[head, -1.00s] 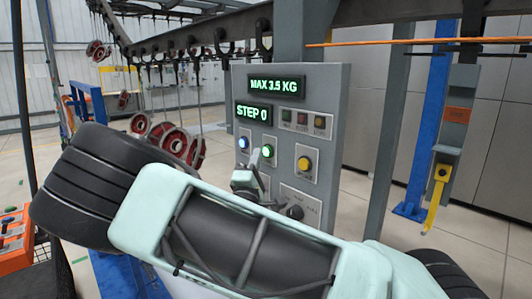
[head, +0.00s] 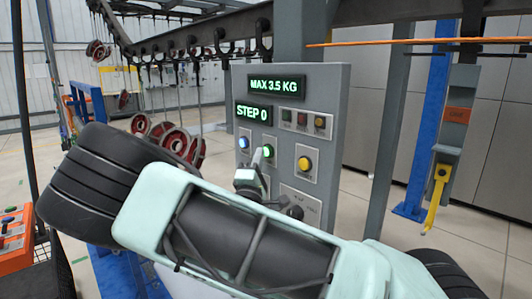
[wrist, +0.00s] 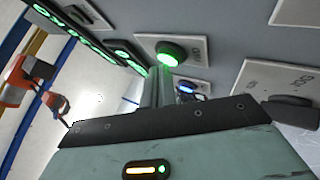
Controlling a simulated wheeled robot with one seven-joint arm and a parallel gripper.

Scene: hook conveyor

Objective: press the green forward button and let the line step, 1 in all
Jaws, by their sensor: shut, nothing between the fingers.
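The green button (head: 268,151) glows on the grey control panel (head: 331,105). It also shows lit in the wrist view (wrist: 170,54). My gripper (head: 258,155) is shut and empty, with its tips right beside the button in the head view. In the wrist view my gripper (wrist: 160,76) points up at the button's lower edge; I cannot tell whether they touch. The step display (head: 253,113) reads STEP 0.
A blue-lit button (head: 243,143) sits left of the green one, and a yellow button (head: 304,163) to its right. Red wheel-like parts (head: 173,142) hang from the overhead hook line (head: 190,42) behind. A sign (head: 274,86) reads MAX 3.5 KG.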

